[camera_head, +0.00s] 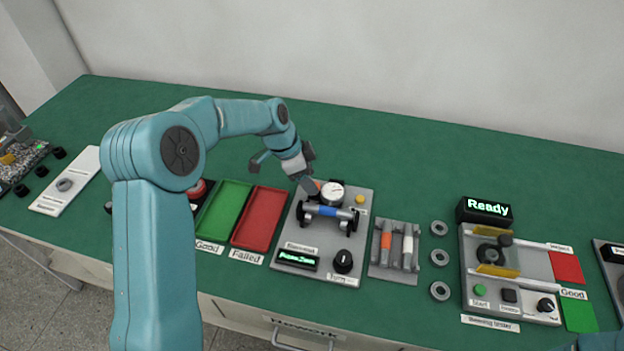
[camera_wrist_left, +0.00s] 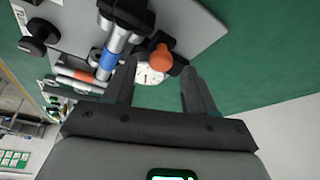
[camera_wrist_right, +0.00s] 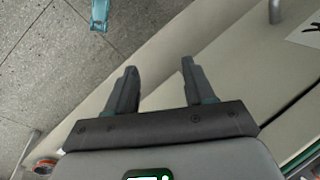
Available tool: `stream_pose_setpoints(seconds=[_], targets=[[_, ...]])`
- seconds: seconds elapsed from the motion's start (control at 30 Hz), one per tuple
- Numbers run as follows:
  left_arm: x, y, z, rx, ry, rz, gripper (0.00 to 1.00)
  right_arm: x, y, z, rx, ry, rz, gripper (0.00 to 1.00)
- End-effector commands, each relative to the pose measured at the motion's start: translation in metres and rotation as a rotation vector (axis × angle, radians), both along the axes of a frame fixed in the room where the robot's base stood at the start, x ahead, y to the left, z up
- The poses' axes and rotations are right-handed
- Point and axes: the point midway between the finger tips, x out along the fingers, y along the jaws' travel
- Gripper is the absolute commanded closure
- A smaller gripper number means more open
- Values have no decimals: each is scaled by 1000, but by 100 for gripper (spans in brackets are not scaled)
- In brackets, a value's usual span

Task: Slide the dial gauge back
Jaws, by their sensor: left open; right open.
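The dial gauge (camera_head: 332,193) has a round white face and stands on a grey test plate (camera_head: 362,228), behind a shaft with a blue band (camera_head: 327,211). In the left wrist view the gauge (camera_wrist_left: 150,76) shows between the finger tips, with an orange knob (camera_wrist_left: 161,57) in front of it. My left gripper (camera_head: 312,190) is open beside the gauge, at its left. In that wrist view its fingers (camera_wrist_left: 158,80) stand either side of the knob, and I cannot tell whether they touch it. My right gripper (camera_wrist_right: 158,78) is open and empty, over the floor and the bench front.
A green tray (camera_head: 224,208) and a red tray (camera_head: 259,218) lie left of the plate. A rack with several rollers (camera_head: 398,250) and loose rings (camera_head: 439,258) lie to the right, before a bearing tester (camera_head: 510,275). The back of the green table (camera_head: 400,150) is clear.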

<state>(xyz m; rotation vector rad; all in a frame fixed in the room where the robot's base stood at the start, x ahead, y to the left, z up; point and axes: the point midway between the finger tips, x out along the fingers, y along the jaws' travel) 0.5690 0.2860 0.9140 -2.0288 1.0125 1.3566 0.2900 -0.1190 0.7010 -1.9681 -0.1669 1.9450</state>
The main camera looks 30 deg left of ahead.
Motion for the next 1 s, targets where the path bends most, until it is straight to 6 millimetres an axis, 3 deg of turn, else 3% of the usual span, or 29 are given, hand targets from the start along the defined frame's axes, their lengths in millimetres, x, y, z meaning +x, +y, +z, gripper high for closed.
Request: stream_pose_setpoints(seconds=[0.2,0.5,0.67,0.83,1.0], targets=[[7,-7,-19,-1,-1,0,44,0,0,3,0,0,0,47],[9,-7,-21,0,-2,1,44,0,0,3,0,0,0,47],[9,-7,-21,0,-1,0,97,0,0,3,0,0,0,47],[10,-7,-22,0,0,0,100,0,0,3,0,0,0,47],[28,-2,-22,0,-2,-1,100,0,0,3,0,0,0,47]])
